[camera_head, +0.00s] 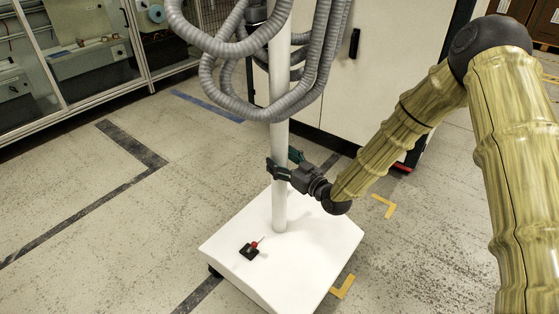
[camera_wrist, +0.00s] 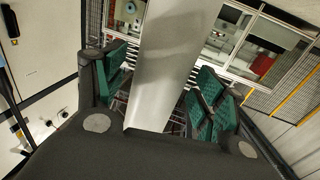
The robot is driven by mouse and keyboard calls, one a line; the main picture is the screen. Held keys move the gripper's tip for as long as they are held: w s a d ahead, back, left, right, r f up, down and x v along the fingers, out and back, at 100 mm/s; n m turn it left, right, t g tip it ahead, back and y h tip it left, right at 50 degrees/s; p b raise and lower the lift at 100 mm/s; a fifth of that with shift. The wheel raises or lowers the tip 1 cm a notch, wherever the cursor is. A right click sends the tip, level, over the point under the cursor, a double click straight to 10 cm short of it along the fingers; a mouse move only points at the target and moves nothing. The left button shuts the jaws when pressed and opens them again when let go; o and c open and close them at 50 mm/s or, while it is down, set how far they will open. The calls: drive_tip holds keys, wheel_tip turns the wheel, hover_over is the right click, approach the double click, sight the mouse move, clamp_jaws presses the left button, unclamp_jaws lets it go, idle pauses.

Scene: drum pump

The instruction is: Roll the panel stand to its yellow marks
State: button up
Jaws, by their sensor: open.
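The panel stand has a wide white base (camera_head: 315,248) on the floor and an upright pale pole (camera_head: 279,190). My gripper (camera_head: 282,165) is at the pole, low above the base, with a finger on either side of it. In the wrist view the pole (camera_wrist: 165,70) stands between the two green-padded fingers of my gripper (camera_wrist: 160,100), which are open with gaps beside the pole. Two yellow corner marks show on the floor, one (camera_head: 384,206) right of the base and one (camera_head: 343,287) at its front right edge. The stand's top is out of view.
Grey hoses (camera_head: 235,95) hang in loops around the upper pole. A white cabinet (camera_head: 385,70) stands close behind the stand. Dark floor lines (camera_head: 130,147) run at the left, and glazed enclosures (camera_head: 90,60) stand at the back left. A small black-and-red device (camera_head: 250,249) lies on the base.

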drive_tip(key=shift+x, duration=0.9)
